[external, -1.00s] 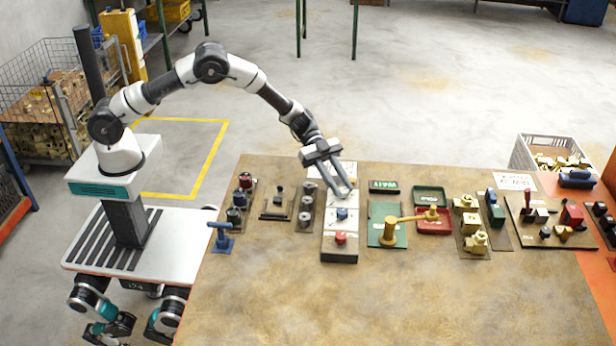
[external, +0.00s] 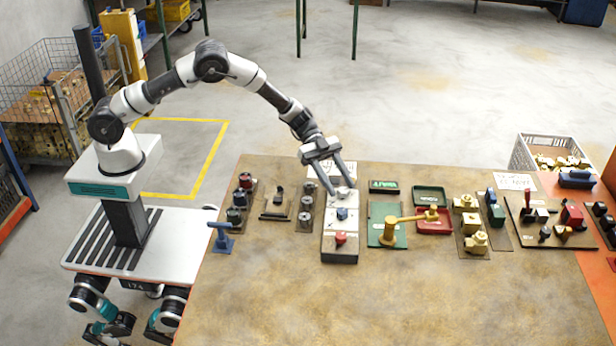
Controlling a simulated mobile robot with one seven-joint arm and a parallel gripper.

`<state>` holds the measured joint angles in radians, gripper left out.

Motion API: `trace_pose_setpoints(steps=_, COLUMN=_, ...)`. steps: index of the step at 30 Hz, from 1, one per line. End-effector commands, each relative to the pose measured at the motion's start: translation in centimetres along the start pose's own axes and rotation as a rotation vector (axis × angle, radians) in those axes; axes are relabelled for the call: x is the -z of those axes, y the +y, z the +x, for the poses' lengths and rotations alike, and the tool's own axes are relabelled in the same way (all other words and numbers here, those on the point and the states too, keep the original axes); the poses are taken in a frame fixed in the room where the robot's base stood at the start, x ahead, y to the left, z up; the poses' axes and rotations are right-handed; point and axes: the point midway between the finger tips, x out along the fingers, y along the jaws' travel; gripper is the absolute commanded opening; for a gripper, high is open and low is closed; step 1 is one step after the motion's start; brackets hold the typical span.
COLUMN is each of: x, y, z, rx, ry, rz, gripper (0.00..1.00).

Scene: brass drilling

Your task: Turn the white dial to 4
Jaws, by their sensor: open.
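The white dial (external: 343,192) is at the far end of a pale panel (external: 331,226) on the bench. A blue dial (external: 341,214) and a red dial (external: 340,238) sit below it on the same panel. My gripper (external: 338,189) is open, reaching down over the far end of the panel. Its fingers are spread, one on each side of the white dial as seen from here. I cannot tell whether they touch it. The dial's numbers and pointer are too small to read.
A panel of grey knobs (external: 305,214) stands close on the left. On the right are a green plate with a brass lever (external: 389,232) and a red tray (external: 433,226). The front of the bench (external: 400,300) is clear.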

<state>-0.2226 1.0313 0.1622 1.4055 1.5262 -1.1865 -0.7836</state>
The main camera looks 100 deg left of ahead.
Motion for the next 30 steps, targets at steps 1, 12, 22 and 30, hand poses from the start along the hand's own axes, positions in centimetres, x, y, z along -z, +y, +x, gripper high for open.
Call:
trace_pose_setpoints(steps=1, x=0.1, y=-0.1, z=-0.9, rx=0.004, ry=0.000, rz=0.000, gripper=0.44)
trace_pose_setpoints(steps=12, x=0.1, y=-0.2, z=-9.7, rx=0.006, ry=0.000, rz=0.000, gripper=0.44)
trace_pose_setpoints(steps=22, x=0.1, y=0.0, z=-15.5, rx=0.002, ry=0.001, rz=0.001, gripper=0.44)
trace_pose_setpoints(steps=30, x=0.0, y=0.0, z=-16.6, rx=0.000, ry=0.000, rz=0.000, gripper=0.44)
